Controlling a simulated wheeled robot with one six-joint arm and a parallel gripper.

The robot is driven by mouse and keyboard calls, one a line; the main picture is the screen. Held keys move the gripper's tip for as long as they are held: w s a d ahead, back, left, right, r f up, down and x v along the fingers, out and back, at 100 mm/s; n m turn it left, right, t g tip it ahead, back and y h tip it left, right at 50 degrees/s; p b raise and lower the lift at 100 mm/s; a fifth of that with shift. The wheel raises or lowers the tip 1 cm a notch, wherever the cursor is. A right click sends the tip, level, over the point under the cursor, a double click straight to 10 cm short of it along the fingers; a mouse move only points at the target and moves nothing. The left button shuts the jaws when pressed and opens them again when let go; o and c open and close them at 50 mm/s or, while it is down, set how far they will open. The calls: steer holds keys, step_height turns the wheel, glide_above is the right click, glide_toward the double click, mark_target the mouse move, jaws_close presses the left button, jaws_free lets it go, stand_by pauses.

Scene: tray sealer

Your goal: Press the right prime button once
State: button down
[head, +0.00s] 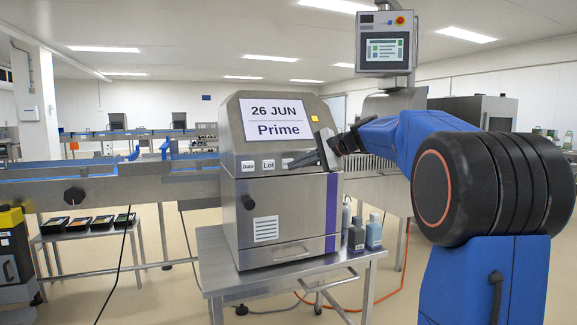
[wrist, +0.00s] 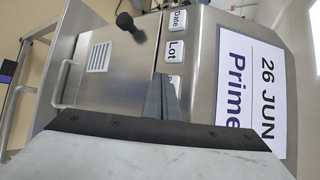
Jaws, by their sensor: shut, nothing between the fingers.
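A steel coder box (head: 283,185) carries a tilted screen (head: 273,120) reading "26 JUN" and "Prime". Below the screen is a row of white buttons: Date (head: 247,166), Lot (head: 268,164) and a third button at the right (head: 286,162), its label mostly hidden. In the wrist view the row shows as Date (wrist: 179,20), Lot (wrist: 175,51) and the third button (wrist: 175,82), partly covered by my fingers. My gripper (head: 300,159) is shut and empty, its tips at the third button. I cannot tell whether they touch it.
A small yellow square (head: 315,118) sits right of the screen. A dark knob (head: 249,202) sticks out of the box front. Bottles (head: 374,232) stand on the steel table (head: 347,262) right of the box. A control panel (head: 385,50) hangs above, behind my arm.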

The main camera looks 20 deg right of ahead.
steer(key=shift+w, duration=0.15)
steer(key=shift+w, duration=0.25)
steer(key=shift+w, duration=0.5)
stand_by(1.2)
stand_by(0.3)
steer(key=shift+s, duration=0.9)
steer(key=shift+s, duration=0.15)
steer(key=s, duration=0.4)
steer(key=shift+s, duration=0.35)
stand_by(0.5)
